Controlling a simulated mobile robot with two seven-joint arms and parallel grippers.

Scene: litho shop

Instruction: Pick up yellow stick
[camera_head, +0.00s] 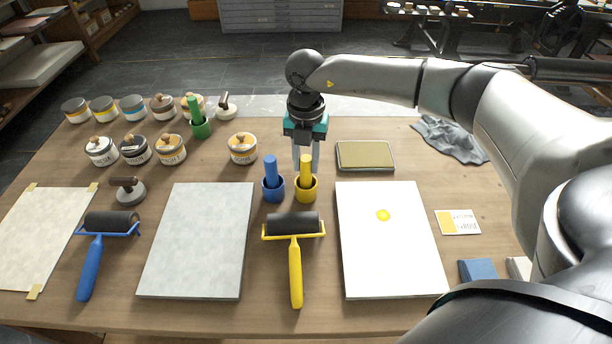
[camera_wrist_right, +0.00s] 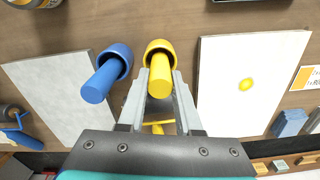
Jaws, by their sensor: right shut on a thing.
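The yellow stick (camera_head: 306,166) stands upright in a yellow cup (camera_head: 306,192) in the middle of the table. It also shows in the right wrist view (camera_wrist_right: 159,78), with the yellow cup (camera_wrist_right: 161,46) around its lower end. My right gripper (camera_head: 306,168) reaches down from above and behind the stick. In the wrist view its fingers (camera_wrist_right: 160,85) lie on both sides of the stick, shut on it. A blue stick (camera_head: 270,170) stands in a blue cup (camera_head: 273,190) just to the left. My left gripper is not in view.
A yellow-handled roller (camera_head: 295,270) lies in front of the cups. A grey slab (camera_head: 200,240) is to the left and a white slab with a yellow dot (camera_head: 390,255) to the right. A shallow tray (camera_head: 366,156) sits close by, right of the gripper. Several ink tins (camera_head: 171,150) stand at left.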

